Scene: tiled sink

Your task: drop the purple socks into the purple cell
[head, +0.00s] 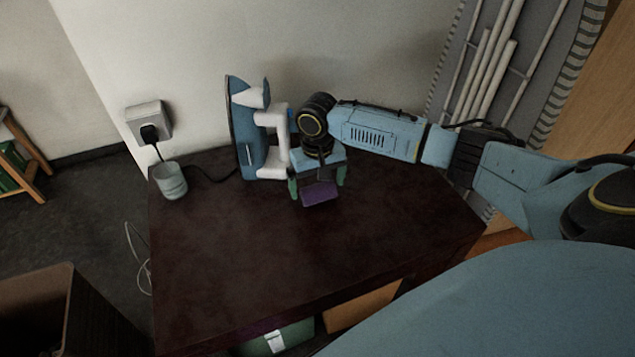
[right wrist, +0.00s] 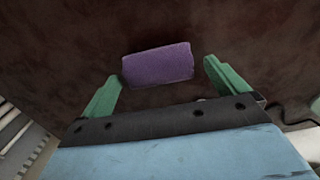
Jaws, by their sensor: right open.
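The purple socks (head: 320,194) are a small folded bundle on the dark table (head: 230,260), near its back middle. My right gripper (head: 317,186) is open above the table, with its green fingers to either side of the bundle. In the right wrist view, the purple socks (right wrist: 158,65) lie just ahead of and between the two open fingertips (right wrist: 163,72), with gaps on both sides. I cannot see a purple cell clearly. A bit of purple shows below the table's front edge, next to a green box (head: 280,338). My left gripper is not in view.
A blue and white iron (head: 246,130) stands upright against the wall, close to my right gripper. A grey cup (head: 171,181) stands at the table's left back corner, below a socket (head: 149,121) with a plugged cord. The front of the tabletop is clear. A brown bin (head: 50,315) stands lower left.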

